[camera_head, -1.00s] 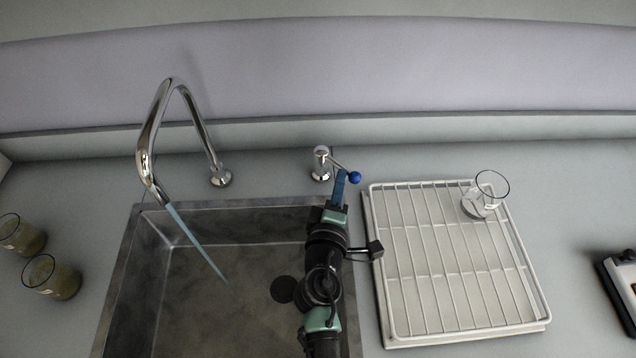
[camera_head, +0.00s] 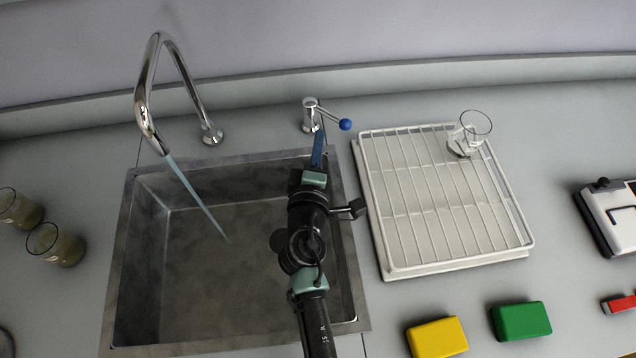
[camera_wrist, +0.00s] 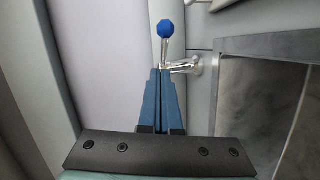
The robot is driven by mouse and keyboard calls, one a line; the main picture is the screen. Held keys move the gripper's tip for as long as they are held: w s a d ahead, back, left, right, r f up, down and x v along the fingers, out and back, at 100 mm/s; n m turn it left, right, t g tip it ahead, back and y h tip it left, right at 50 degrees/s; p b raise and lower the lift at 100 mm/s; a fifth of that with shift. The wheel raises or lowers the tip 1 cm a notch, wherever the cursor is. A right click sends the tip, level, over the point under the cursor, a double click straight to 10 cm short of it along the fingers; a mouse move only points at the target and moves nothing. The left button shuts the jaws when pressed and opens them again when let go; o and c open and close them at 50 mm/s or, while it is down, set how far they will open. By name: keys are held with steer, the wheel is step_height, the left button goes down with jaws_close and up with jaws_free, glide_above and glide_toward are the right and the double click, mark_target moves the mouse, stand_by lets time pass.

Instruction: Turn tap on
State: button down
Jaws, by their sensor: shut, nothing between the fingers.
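The chrome tap spout (camera_head: 146,95) arches over the left part of the sink, and a thin blue stream (camera_head: 198,197) runs from its mouth down into the basin. The tap handle is a chrome post (camera_head: 310,115) behind the sink, with a lever ending in a blue ball (camera_head: 345,125) that points right. In the wrist view the blue ball (camera_wrist: 166,28) stands just beyond my fingertips. My gripper (camera_head: 320,137) is shut and empty, its blue fingers close to the handle post; I cannot tell whether they touch it. The fingers also show in the wrist view (camera_wrist: 161,75).
A white drying rack (camera_head: 386,260) with a glass beaker (camera_head: 468,134) stands right of the sink (camera_head: 118,270). Two beakers of murky liquid (camera_head: 66,250) stand at left. Yellow (camera_head: 437,338) and green (camera_head: 521,321) blocks lie at front right, near a white-and-black device (camera_head: 612,215).

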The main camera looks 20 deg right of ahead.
steer(key=s+a, duration=0.1)
steer(key=s, duration=0.7)
steer(key=shift+s+r, duration=0.4)
steer(key=shift+r, duration=0.05)
steer(key=shift+a, duration=0.1)
